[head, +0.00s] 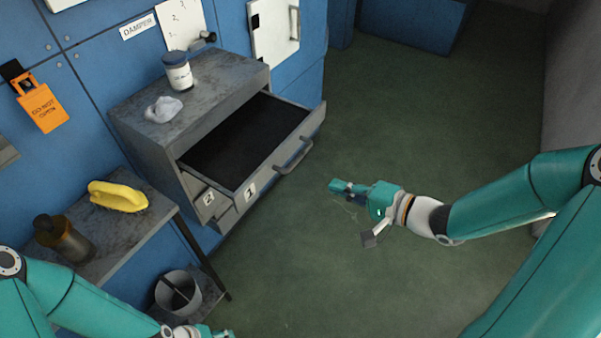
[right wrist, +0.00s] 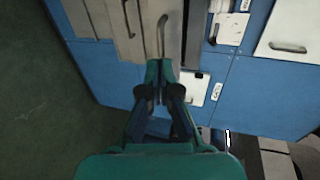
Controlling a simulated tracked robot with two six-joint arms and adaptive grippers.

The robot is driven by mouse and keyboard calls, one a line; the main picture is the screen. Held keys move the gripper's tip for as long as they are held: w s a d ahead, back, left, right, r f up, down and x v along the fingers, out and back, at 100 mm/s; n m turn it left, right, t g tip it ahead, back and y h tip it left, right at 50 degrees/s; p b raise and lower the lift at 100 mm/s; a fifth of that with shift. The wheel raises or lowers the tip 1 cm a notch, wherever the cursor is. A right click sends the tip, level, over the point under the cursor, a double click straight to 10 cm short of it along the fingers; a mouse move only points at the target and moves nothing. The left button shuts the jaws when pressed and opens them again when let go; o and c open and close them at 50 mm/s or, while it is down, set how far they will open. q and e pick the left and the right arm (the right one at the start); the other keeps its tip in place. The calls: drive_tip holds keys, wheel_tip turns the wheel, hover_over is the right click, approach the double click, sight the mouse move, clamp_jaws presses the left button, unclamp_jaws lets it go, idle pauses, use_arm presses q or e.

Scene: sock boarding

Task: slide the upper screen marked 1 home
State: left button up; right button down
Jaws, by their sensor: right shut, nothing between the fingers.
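The upper screen marked 1 (head: 272,178) is a grey drawer-like frame with a dark bed, pulled well out of its grey housing (head: 145,143). A bar handle (head: 293,157) is on its front; a handle (right wrist: 162,35) also shows just ahead of my fingertips in the right wrist view. The lower front marked 2 (head: 208,197) sits below, mostly hidden by the upper screen. My right gripper (head: 336,186) is shut and empty, to the right of the handle and apart from it in the head view. My left gripper (head: 222,334) is cut off at the bottom edge; its fingers are unclear.
A lidded jar (head: 178,72) and a whitish lump (head: 163,109) stand on the housing. A side table (head: 150,222) holds a yellow brush-like object (head: 118,196) and a brown bottle (head: 64,240); a pail (head: 178,291) is below. Green floor (head: 400,110) is clear to the right.

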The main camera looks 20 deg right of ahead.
sight(290, 171)
drive_tip(key=p+x, duration=0.1)
drive_tip(key=x, duration=1)
drive_tip(key=shift+w+a, duration=0.15)
use_arm(q)
drive_tip(key=shift+r, duration=0.4)
